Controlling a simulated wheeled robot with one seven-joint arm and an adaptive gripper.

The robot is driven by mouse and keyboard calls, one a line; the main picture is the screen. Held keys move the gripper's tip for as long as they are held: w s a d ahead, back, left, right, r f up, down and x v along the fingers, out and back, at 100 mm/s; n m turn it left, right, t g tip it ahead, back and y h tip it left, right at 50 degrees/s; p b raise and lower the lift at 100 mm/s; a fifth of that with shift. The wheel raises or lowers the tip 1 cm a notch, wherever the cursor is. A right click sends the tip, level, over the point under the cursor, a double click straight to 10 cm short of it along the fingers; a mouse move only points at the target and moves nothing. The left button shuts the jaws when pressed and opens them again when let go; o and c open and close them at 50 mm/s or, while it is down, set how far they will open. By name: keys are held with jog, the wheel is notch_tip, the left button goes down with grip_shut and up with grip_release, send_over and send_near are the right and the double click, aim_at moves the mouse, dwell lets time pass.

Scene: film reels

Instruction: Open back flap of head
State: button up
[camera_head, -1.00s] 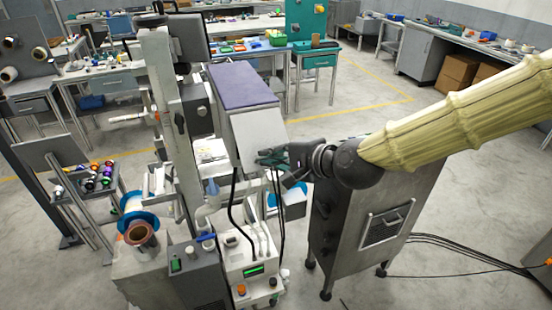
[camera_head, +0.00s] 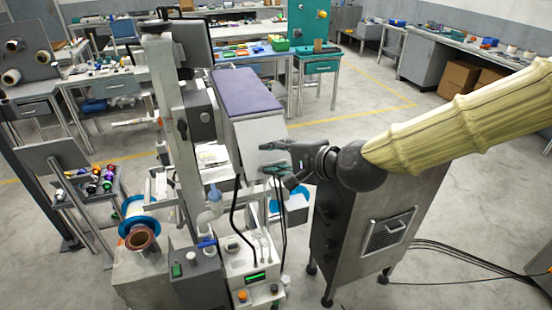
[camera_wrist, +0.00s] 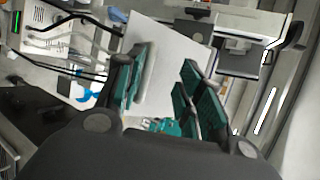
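The machine's head is a box with a purple top (camera_head: 246,92) in the head view. Its pale back flap (camera_head: 258,136) faces my arm and slopes down from the purple top. In the wrist view a plain pale panel, which looks like the flap (camera_wrist: 168,62), shows beyond and between my fingers. My gripper (camera_head: 268,157) is at the flap's lower part, its teal-padded fingers spread apart. It also shows in the wrist view (camera_wrist: 160,85), with nothing clearly clamped. Whether a finger touches the flap I cannot tell. The inside of the head is hidden.
A grey metal cabinet (camera_head: 368,225) stands below my arm. A white control box (camera_head: 252,262) with dark cables stands below the head. A blue-rimmed reel (camera_head: 134,222) is at the left. The floor to the right is mostly clear, apart from cables.

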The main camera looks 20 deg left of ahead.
jog(key=shift+d+r, duration=0.15)
jog(key=shift+s, duration=0.1)
jog(key=v, duration=1.2)
dwell(0.3)
